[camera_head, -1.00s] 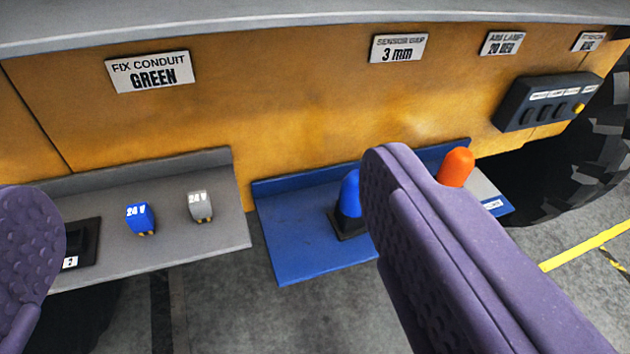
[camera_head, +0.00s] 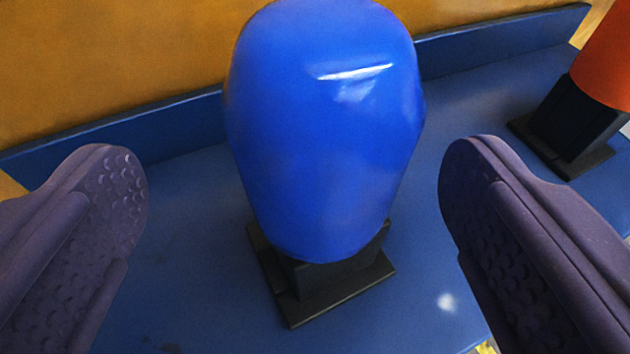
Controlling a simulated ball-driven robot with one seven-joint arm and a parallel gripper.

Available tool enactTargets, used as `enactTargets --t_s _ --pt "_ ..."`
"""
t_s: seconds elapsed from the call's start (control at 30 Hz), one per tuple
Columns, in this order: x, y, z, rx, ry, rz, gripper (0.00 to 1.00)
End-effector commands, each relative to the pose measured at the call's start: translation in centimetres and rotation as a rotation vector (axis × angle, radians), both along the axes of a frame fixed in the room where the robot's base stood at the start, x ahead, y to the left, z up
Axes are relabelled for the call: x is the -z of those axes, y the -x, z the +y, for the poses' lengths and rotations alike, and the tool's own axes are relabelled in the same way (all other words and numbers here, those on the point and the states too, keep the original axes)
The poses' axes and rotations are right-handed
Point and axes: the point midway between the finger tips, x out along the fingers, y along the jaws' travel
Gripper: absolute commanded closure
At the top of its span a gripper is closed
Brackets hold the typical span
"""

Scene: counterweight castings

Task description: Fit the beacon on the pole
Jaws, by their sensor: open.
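A blue beacon (camera_head: 325,130) with a rounded dome stands upright on a black square base (camera_head: 330,290), close in front of me in the middle of the view. An orange beacon (camera_head: 605,65) on a black base (camera_head: 568,125) stands at the right edge, partly cut off. My gripper (camera_head: 293,190) is open, with one purple finger to the left of the blue beacon and one to the right. Blue shelf shows between each finger and the beacon, and neither finger appears to touch it. The pole is not in view.
Both beacons stand on a blue shelf (camera_head: 190,240) with a raised back lip (camera_head: 155,130). An orange-yellow panel (camera_head: 110,50) rises behind the lip. The shelf is clear between the two beacons.

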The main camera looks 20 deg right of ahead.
Motion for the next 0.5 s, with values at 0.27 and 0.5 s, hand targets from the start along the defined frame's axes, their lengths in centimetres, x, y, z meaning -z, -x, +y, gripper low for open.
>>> enactTargets --t_s 0.27,0.5 --pt "0.2 -1.4 -0.6 0.006 0.004 0.003 0.05" --pt "1.2 -4.5 -2.4 0.006 0.005 0.002 0.05"
